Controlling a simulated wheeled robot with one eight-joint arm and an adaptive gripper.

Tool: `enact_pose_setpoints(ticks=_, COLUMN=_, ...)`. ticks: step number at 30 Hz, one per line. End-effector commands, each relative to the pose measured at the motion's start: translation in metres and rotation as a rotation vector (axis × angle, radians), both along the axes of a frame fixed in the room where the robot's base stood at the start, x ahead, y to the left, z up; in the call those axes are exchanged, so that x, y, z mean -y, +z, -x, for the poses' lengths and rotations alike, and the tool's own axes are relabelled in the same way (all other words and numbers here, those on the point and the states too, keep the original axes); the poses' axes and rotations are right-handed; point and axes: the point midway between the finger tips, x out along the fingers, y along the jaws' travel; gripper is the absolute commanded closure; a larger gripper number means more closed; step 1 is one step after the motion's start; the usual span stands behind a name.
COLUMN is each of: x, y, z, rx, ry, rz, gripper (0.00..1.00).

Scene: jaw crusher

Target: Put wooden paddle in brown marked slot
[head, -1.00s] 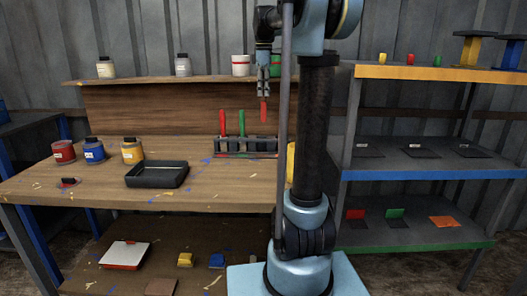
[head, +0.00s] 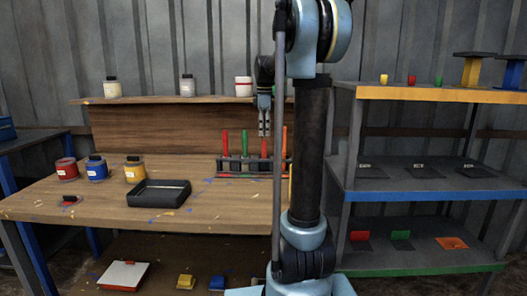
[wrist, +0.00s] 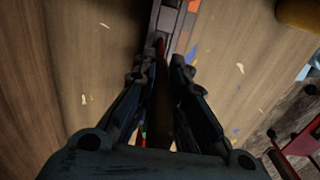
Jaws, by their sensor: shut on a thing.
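My gripper (head: 264,128) points down over the dark rack (head: 238,167) at the back right of the workbench. A red paddle (head: 225,143), a green paddle (head: 244,143) and an orange paddle (head: 284,140) stand in the rack.
A black tray (head: 160,196) and red, blue and yellow paint jars (head: 96,169) stand to the left on the workbench (head: 215,205). A ledge (head: 150,100) with jars runs behind. My arm hides the rack's right side. A shelf unit (head: 420,185) stands at right.

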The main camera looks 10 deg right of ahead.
Motion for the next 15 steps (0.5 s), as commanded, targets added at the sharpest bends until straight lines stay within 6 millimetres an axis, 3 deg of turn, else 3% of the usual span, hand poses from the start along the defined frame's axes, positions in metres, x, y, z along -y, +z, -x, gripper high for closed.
enact_pose_setpoints(ticks=10, x=0.000, y=-0.028, z=0.000, rx=0.000, ry=0.000, rz=0.000, gripper=1.00)
enact_pose_setpoints(ticks=15, x=0.000, y=-0.051, z=0.000, rx=0.000, ry=0.000, rz=0.000, gripper=1.00)
